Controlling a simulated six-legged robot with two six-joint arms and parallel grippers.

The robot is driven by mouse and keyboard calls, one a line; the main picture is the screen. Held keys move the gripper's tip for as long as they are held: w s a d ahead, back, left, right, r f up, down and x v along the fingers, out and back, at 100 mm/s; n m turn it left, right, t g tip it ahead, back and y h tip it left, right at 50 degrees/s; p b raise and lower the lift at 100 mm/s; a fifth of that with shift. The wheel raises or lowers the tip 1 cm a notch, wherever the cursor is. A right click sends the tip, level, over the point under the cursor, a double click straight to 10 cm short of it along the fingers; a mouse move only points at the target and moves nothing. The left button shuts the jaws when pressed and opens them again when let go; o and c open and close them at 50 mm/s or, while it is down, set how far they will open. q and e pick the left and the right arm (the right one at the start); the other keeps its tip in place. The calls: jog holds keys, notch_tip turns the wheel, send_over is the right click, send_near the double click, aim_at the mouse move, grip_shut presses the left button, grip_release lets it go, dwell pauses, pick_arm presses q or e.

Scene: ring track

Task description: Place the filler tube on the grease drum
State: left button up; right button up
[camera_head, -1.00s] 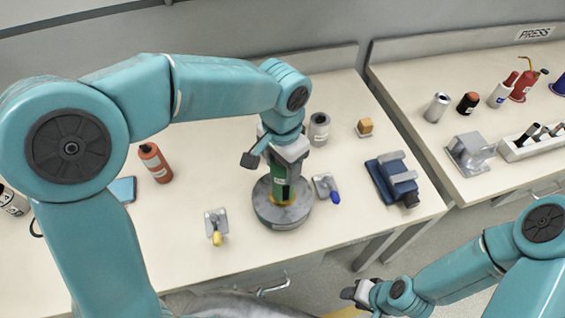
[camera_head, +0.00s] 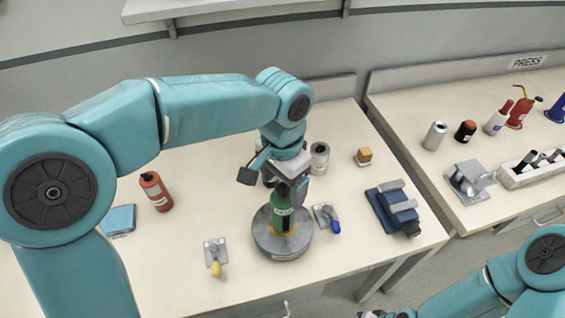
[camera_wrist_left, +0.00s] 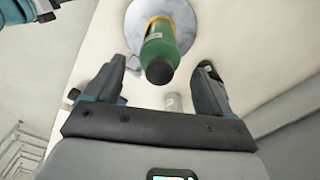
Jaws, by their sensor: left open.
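The filler tube (camera_head: 282,210), a green cylinder with a black top, stands upright on the grease drum (camera_head: 264,240), a low round grey body with a yellow ring around the tube's foot. In the left wrist view the tube (camera_wrist_left: 160,48) and the drum (camera_wrist_left: 136,20) show between the fingers. My left gripper (camera_head: 278,184) is open at the top of the tube, with a gap on both sides in the wrist view (camera_wrist_left: 162,66). My right gripper (camera_head: 372,314) is barely in view at the bottom edge; its jaws cannot be made out.
Two clamp-like fittings, one yellow-tipped (camera_head: 215,257) and one blue-tipped (camera_head: 326,217), flank the drum. An orange bottle (camera_head: 156,192) is left, a grey canister (camera_head: 319,157) behind, a blue vise-like block (camera_head: 393,208) right. A second bench marked PRESS (camera_head: 528,62) holds several items.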

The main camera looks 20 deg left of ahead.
pick_arm(q)
notch_tip(320, 180, up, 8)
jog(key=shift+f+p, duration=0.1)
jog(key=shift+p, duration=0.2)
